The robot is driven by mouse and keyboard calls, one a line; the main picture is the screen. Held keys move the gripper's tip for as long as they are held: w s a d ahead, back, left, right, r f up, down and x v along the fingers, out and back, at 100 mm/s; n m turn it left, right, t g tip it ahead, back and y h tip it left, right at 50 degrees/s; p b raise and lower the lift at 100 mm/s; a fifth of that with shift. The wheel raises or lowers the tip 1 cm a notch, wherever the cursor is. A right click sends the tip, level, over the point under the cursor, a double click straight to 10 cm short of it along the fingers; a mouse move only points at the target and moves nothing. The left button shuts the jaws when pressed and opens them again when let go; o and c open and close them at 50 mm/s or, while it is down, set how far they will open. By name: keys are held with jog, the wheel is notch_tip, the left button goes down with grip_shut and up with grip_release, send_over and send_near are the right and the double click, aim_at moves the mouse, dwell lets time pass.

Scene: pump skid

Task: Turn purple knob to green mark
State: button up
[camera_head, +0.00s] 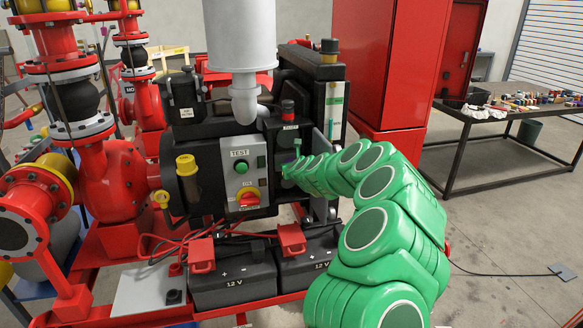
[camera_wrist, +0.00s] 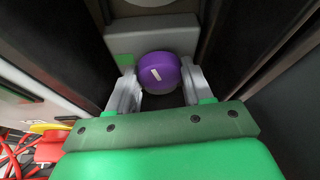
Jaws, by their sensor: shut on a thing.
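The purple knob (camera_wrist: 160,73) sits on a grey panel (camera_wrist: 155,36) in the wrist view, with a short white pointer line on its face, tilted toward the upper left. My gripper (camera_wrist: 159,82) is shut on the knob, one grey finger on each side. A bit of green (camera_wrist: 124,60) shows on the panel just left of the knob; I cannot tell for sure that it is the green mark. In the head view my green arm reaches into a recess on the dark engine housing, and it mostly hides the knob and panel there.
Dark walls (camera_wrist: 260,45) stand close on both sides of the gripper. A grey TEST box (camera_head: 242,172) with a green button and red-yellow switch is left of the arm. Batteries (camera_head: 232,284) sit below. A red cabinet (camera_head: 385,65) stands behind.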

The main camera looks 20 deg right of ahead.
jog(key=shift+a+n, duration=0.1)
jog(key=shift+n, duration=0.2)
jog(key=shift+a+f+n+t+h, duration=0.1)
jog(key=shift+n+t+h, duration=0.3)
jog(key=shift+n+h, duration=0.95)
jog(key=shift+a+f+n+t+h, duration=0.1)
jog(key=shift+n+t+h, duration=0.35)
jog(key=shift+n, duration=1.6)
jog(key=shift+a+f+n+t+h, duration=0.1)
jog(key=shift+n+t+h, duration=0.25)
jog(key=shift+n+h, duration=1)
jog(key=shift+n+y, duration=0.35)
jog(key=shift+n, duration=0.1)
jog(key=o, duration=1)
jog(key=shift+o, duration=0.2)
jog(key=shift+d, duration=0.1)
jog(key=shift+s, duration=0.15)
